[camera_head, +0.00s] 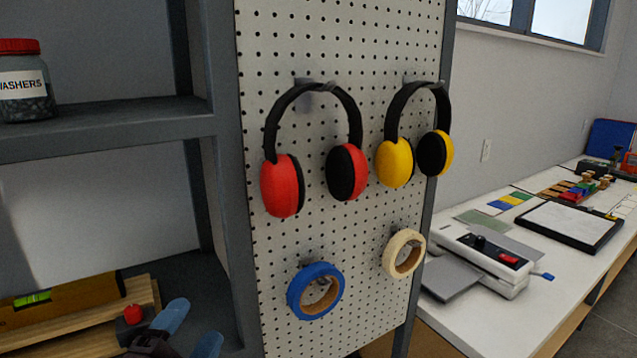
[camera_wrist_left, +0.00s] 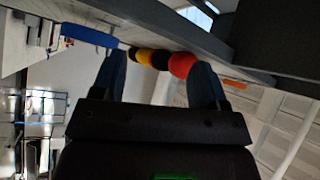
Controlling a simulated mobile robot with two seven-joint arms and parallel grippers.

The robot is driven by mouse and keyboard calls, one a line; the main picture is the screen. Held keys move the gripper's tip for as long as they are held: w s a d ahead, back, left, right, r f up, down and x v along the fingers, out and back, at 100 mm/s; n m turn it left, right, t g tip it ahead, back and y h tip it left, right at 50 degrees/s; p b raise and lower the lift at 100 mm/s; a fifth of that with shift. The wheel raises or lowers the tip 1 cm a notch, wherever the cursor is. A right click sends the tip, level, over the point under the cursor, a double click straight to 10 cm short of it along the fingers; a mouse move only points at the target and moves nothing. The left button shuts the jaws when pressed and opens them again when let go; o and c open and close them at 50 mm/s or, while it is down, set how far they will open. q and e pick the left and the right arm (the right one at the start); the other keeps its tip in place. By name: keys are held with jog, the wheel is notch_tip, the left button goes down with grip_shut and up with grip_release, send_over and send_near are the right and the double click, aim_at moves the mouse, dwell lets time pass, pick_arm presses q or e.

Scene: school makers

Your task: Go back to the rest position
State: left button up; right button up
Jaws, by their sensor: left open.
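My left gripper (camera_head: 190,334) is at the bottom left of the head view, in front of the lower shelf. Its two blue fingers are apart, and nothing shows between them. In the left wrist view the open fingers (camera_wrist_left: 158,82) also show, with red earmuffs and a blue tape roll (camera_wrist_left: 90,36) beyond them. On the pegboard (camera_head: 345,225) hang red earmuffs (camera_head: 280,186) and yellow earmuffs (camera_head: 394,163), with a blue tape roll (camera_head: 315,290) and a cream tape roll (camera_head: 404,253) below. My right gripper is not in view.
A shelf unit (camera_head: 110,130) at left holds a washers jar (camera_head: 25,85) above and a spirit level (camera_head: 60,300) on wooden boards below. A white bench (camera_head: 540,300) at right carries a laminator-like machine (camera_head: 490,255) and a framed board (camera_head: 563,224).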

pick_arm(q)
jog(key=s+a+f+n+g+y, duration=0.3)
jog(key=a+f+n+g, duration=0.15)
jog(key=f, duration=0.25)
jog(key=s+a+f+n+g+y, duration=0.35)
jog(key=f+n, duration=0.25)
jog(key=f, duration=0.2)
jog(key=s+a+f+n+g, duration=0.1)
jog(key=s+f+n+g, duration=0.3)
jog(key=s, duration=0.4)
jog(key=s+a+f+n+g, duration=0.2)
jog(key=s+f+g, duration=0.3)
jog(key=s+f, duration=0.15)
jog(key=w+f+t, duration=0.6)
jog(key=f+t, duration=0.2)
jog(key=f, duration=0.2)
jog(key=shift+w+d+m+h, duration=0.15)
jog(key=shift+d+m+h, duration=0.05)
jog(key=shift+m+h, duration=0.2)
